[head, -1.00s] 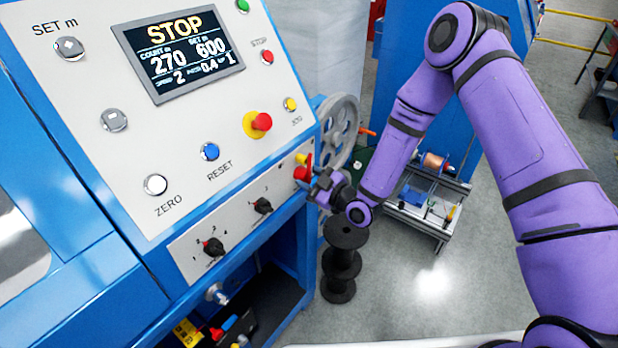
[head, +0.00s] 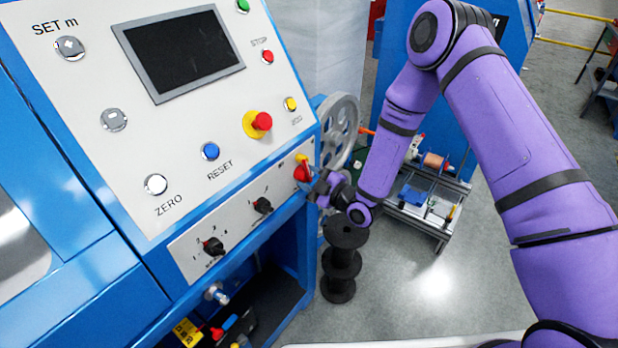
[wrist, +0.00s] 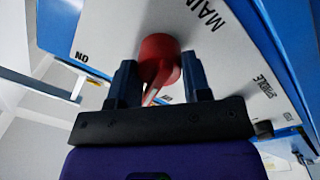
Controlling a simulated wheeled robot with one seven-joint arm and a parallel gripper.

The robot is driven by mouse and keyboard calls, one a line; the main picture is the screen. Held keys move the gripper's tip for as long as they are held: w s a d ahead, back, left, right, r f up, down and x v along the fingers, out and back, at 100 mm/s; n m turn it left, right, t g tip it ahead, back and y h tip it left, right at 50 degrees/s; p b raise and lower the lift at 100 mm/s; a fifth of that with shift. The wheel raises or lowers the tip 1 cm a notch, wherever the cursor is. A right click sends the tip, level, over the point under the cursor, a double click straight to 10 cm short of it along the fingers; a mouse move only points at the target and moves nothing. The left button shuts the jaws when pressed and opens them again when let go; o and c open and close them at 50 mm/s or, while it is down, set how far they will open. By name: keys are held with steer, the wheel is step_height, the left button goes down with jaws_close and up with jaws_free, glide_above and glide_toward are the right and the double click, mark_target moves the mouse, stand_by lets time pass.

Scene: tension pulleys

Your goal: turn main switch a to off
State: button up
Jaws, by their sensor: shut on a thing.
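The main switch, a red rotary handle (head: 301,173), is on the right end of the lower white panel. In the wrist view its red knob (wrist: 158,50) sits between my two blue-grey fingers, near panel lettering that begins "MAIN". My gripper (head: 318,188) is at the panel's right end and is shut on the handle; its fingers (wrist: 160,82) stand on either side of it. The display (head: 180,53) above is dark. My gripper partly hides the handle in the head view.
Two black selector knobs (head: 213,246) (head: 263,205) are left along the same panel. A red emergency button (head: 262,121) and other buttons are above. A grey wheel (head: 341,130) and stacked black spools (head: 343,262) stand close right and below my gripper.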

steer(key=o, duration=1.3)
steer(key=shift+c, duration=0.2)
steer(key=shift+d, duration=0.1)
steer(key=v, duration=1)
steer(key=shift+s+d, duration=0.25)
steer(key=shift+s, duration=0.05)
